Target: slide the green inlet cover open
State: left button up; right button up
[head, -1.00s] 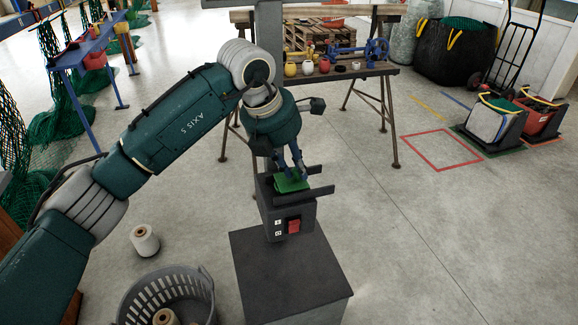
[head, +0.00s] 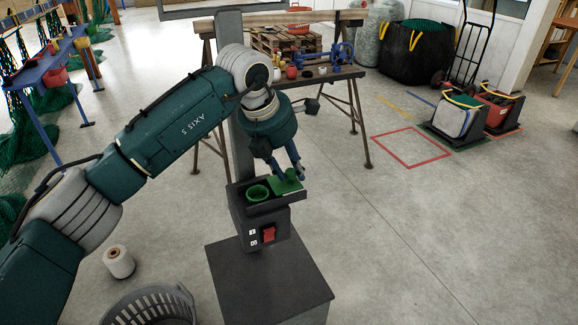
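The green inlet cover (head: 287,187) is a flat plate at the right part of the dark machine's top, between its side rails. To its left the round green inlet (head: 258,193) is uncovered, with its rim and opening showing. My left gripper (head: 289,174) reaches down from above, with its fingers on either side of a raised green part of the cover. The fingers partly hide this part. The dark grey machine (head: 243,234) has a red switch (head: 268,234) on its front. My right gripper is not in view.
The machine stands on a dark pedestal (head: 268,282). A grey basket (head: 150,306) and a white spool (head: 119,262) are on the floor to the left. A trestle bench (head: 345,72) stands behind. The floor to the right is clear around a red-marked square (head: 412,148).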

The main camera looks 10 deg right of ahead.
aim_at(275, 191)
pick_arm(q)
jog(key=shift+r, duration=0.1)
jog(key=v, duration=1.2)
